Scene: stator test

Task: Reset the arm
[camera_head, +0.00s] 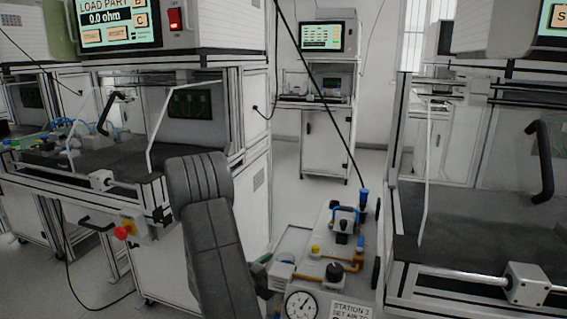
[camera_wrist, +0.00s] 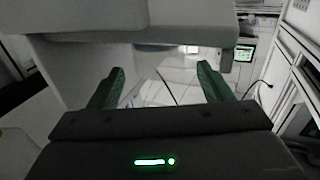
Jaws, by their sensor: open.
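My arm (camera_head: 213,235) rises in the lower middle of the head view, its dark padded links folded upright in front of the left test bench. My gripper (camera_wrist: 160,82) shows in the wrist view with its two green fingers wide apart and nothing between them. Through the gap I see blurred pale floor and cables. In the head view the gripper cannot be made out clearly.
A left test bench (camera_head: 75,185) has a red emergency knob (camera_head: 122,232) at its front. A station cart with a gauge (camera_head: 301,305) and valves stands right of my arm. A right bench (camera_head: 470,275) has a black handle (camera_head: 541,160). Grey floor (camera_head: 372,165) lies between.

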